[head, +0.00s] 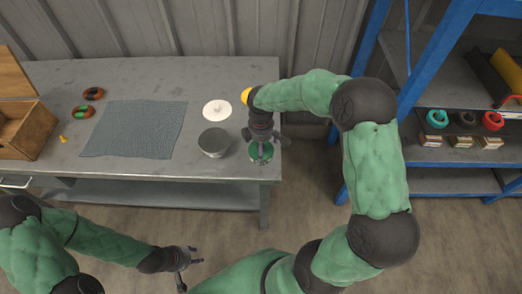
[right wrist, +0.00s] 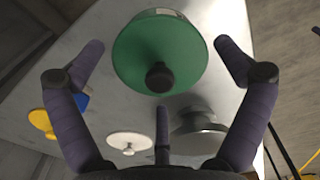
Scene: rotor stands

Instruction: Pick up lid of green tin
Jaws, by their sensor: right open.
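The green tin (head: 261,154) stands near the right end of the workbench, partly hidden by my right gripper (head: 264,140). In the right wrist view its round green lid (right wrist: 180,62) with a dark knob (right wrist: 160,77) faces the camera. My right gripper is over the lid with its fingers spread around it, open and empty. The fingers do not visibly touch the lid or knob. My left gripper (head: 184,264) is low in front of the bench, away from the tin, with its fingers apart and nothing in them.
A grey tin (head: 214,142) stands left of the green tin, with a white lid-like disc (head: 217,110) behind it. A yellow item (head: 246,96) is farther back. A blue-grey mat (head: 135,130), two rings and a wooden box (head: 30,133) lie left. A blue shelf rack (head: 440,60) stands right.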

